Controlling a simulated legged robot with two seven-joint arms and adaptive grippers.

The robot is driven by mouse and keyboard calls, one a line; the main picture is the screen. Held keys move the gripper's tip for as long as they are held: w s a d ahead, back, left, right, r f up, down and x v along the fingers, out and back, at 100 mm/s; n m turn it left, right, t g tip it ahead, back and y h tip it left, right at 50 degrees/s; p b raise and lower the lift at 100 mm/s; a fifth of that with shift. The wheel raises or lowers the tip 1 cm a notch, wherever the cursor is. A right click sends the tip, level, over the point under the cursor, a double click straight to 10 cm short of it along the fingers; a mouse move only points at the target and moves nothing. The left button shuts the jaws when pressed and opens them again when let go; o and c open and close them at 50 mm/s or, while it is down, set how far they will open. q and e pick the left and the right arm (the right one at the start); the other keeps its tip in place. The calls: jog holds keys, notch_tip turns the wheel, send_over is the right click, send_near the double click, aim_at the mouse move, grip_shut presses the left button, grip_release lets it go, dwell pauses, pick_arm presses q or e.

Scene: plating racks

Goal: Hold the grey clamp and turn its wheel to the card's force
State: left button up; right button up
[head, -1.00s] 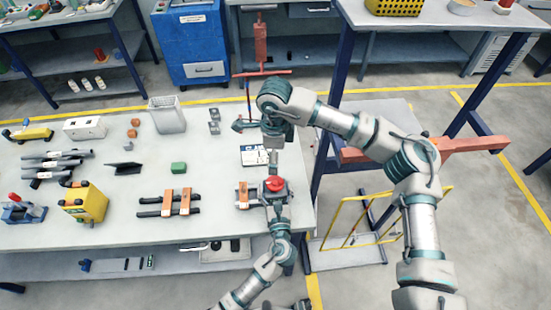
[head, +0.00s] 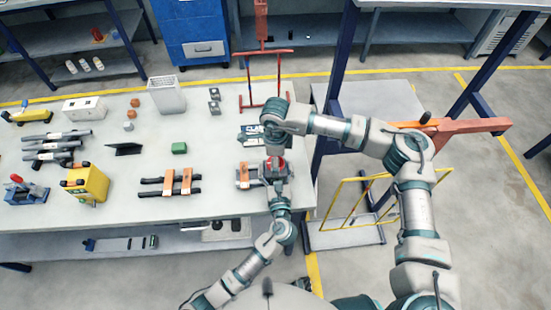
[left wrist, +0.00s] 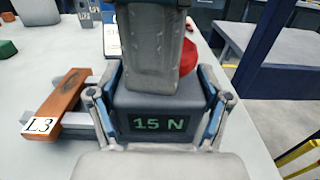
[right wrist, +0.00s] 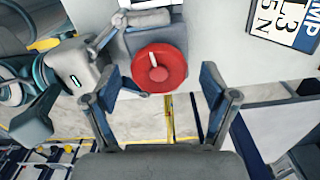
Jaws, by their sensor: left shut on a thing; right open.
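The grey clamp (left wrist: 158,98) has a lit display (left wrist: 158,123) reading 15 N. My left gripper (head: 277,180) is shut on its body, one pad on each side. The clamp's red wheel (right wrist: 160,68) has a white mark pointing up and slightly left in the right wrist view. My right gripper (right wrist: 166,88) is open; its fingers show on either side of the wheel's lower part, and I cannot tell whether they touch it. The card (right wrist: 288,20) is cut off; "MP", "L3" and "5N" show.
An orange-brown bar labelled L3 (left wrist: 57,103) lies across grey rods beside the clamp. A red stand (head: 265,103) is behind the card. A yellow device (head: 88,184), a green block (head: 179,148) and a wire basket (head: 166,94) are farther left. The table edge is near.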

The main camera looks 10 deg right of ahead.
jog(key=c, duration=1.2)
jog(key=shift+o, duration=0.2)
jog(key=shift+w, duration=0.15)
jog(key=o, duration=1.2)
jog(key=shift+c, duration=0.2)
notch_tip(320, 180, up, 12)
